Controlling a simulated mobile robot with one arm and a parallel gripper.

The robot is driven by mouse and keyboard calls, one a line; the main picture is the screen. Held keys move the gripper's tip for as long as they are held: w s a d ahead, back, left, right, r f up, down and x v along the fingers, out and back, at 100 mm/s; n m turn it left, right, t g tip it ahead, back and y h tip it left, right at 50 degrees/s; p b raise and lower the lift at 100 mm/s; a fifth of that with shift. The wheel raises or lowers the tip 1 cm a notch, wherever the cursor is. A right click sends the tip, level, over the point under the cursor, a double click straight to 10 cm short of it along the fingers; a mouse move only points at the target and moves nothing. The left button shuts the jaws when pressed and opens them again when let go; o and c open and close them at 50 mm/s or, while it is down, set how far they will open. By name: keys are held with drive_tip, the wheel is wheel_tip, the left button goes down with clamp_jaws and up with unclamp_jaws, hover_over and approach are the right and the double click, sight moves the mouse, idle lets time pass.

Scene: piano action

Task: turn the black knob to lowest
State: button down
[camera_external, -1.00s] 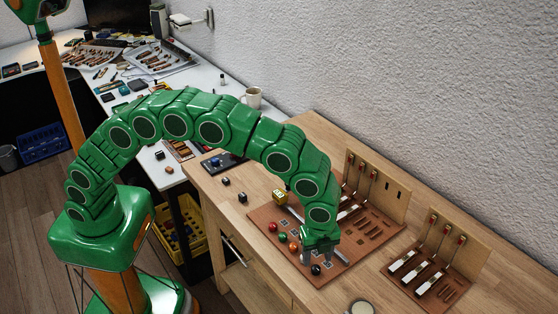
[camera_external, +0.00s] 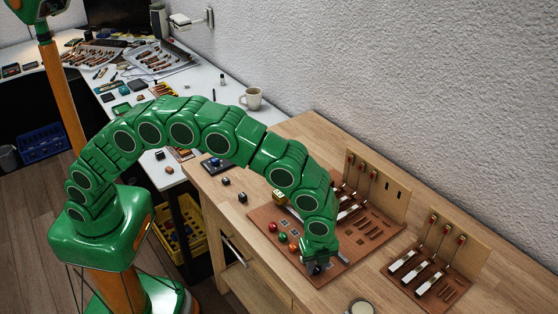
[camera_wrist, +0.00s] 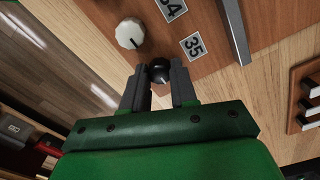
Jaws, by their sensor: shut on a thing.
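The black knob (camera_wrist: 158,71) sits near the edge of the brown board (camera_wrist: 205,62), between my fingertips in the wrist view. My gripper (camera_wrist: 158,86) points down at the board and is shut on the black knob, with one finger on each side. In the external view my gripper (camera_external: 317,268) is at the board's near right corner and largely hides the knob. The knob's pointer setting cannot be read clearly.
A white knob (camera_wrist: 130,33) with a dark pointer line stands close to my gripper. Red (camera_external: 272,227), green and orange knobs sit along the board's near edge. A second board with keys (camera_external: 430,265) stands to the right. A round light object (camera_external: 361,307) lies at the table's front.

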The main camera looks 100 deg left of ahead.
drive_tip(key=shift+n, duration=0.3)
drive_tip(key=n, duration=0.3)
drive_tip(key=shift+n, duration=0.3)
drive_tip(key=n, duration=0.4)
drive_tip(key=shift+n, duration=0.3)
drive_tip(key=n, duration=0.3)
drive_tip(key=shift+n, duration=2.4)
drive_tip(key=c, duration=0.9)
unclamp_jaws()
